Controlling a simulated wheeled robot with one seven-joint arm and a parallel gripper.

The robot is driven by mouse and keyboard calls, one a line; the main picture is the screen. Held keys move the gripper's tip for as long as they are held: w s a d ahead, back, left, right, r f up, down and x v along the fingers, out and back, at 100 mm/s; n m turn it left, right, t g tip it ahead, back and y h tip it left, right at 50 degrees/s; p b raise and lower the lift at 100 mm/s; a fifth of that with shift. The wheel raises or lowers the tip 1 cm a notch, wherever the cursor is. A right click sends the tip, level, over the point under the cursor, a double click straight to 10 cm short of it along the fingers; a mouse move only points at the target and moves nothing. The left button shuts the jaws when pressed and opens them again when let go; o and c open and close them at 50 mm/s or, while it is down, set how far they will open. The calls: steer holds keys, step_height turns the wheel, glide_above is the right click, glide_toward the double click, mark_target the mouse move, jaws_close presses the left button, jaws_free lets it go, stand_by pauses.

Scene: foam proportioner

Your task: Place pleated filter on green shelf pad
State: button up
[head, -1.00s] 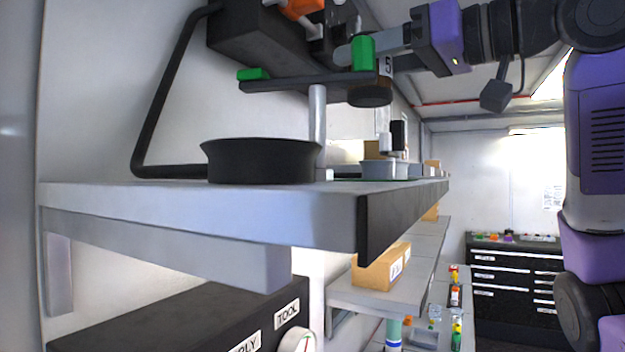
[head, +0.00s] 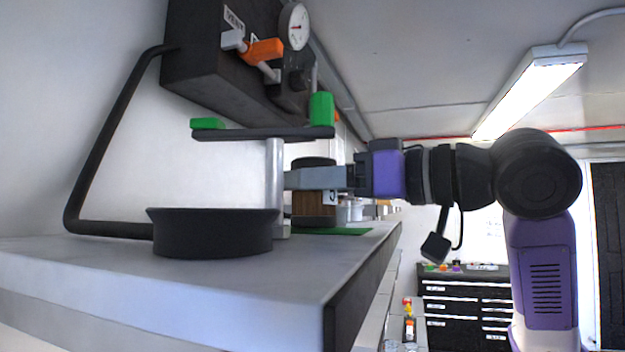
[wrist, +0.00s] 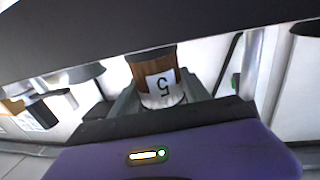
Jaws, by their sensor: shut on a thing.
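The pleated filter (head: 311,205) is a brown ribbed cylinder with dark ends and a white label. It stands upright in my gripper (head: 296,178), low over the green shelf pad (head: 335,231). I cannot tell whether its base touches the pad. The gripper is shut on it from the right side. In the wrist view the filter (wrist: 147,70) sits between the fingers (wrist: 160,90), its "5" label upside down. The pad is partly hidden behind the post and filter.
A round black dish (head: 213,234) sits on the grey shelf (head: 200,290) in front. A grey post (head: 275,180) carries a dark bar (head: 260,133) with green blocks above the arm. A black pipe (head: 105,140) bends down at left. Pale containers (head: 350,210) stand behind the filter.

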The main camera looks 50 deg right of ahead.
steer(key=shift+f, duration=0.2)
steer(key=o, duration=1.4)
steer(key=shift+o, duration=0.2)
steer(key=shift+r, duration=0.2)
